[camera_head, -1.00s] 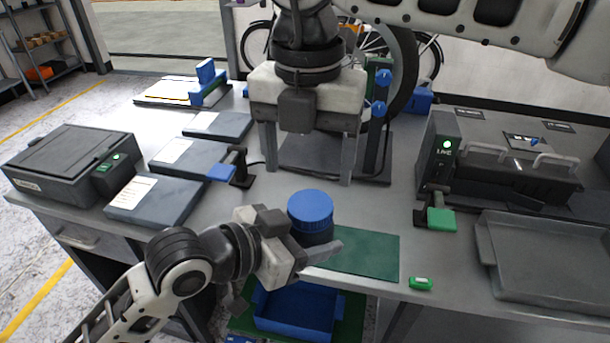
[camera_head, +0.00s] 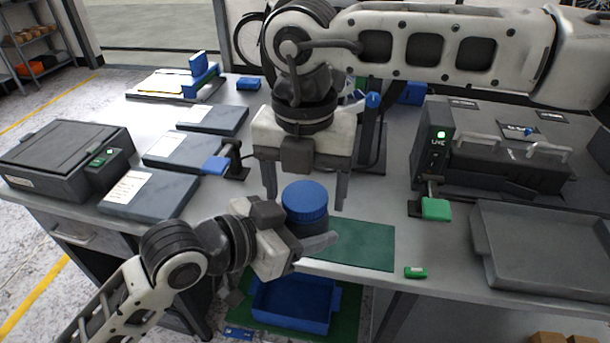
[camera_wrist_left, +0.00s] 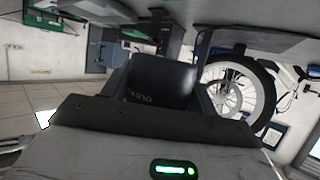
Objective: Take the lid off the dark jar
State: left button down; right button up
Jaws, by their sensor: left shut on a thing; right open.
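The dark jar (camera_head: 314,224) with its ribbed blue lid (camera_head: 305,197) stands upright at the front of the bench, by the green mat. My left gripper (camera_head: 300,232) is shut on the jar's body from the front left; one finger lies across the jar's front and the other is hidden. The dark jar also fills the middle of the left wrist view (camera_wrist_left: 160,80), with part of its lettering visible. My right gripper (camera_head: 306,206) is open and points down from above, its fingers on the left and right of the lid, with visible gaps.
A green mat (camera_head: 362,246) and small green object (camera_head: 415,272) lie at the front edge. A grey tray (camera_head: 535,290) is right, with a black machine (camera_head: 500,160) behind it. Flat grey boxes (camera_head: 150,195) lie left. A blue bin (camera_head: 290,305) stands below the bench.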

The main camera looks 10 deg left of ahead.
jog(key=c, duration=1)
jog(key=o, duration=1.1)
notch_tip(320, 180, up, 8)
jog(key=shift+a+f, duration=0.1)
jog(key=shift+c, duration=0.5)
notch_tip(320, 180, down, 8)
jog(key=shift+r, duration=0.1)
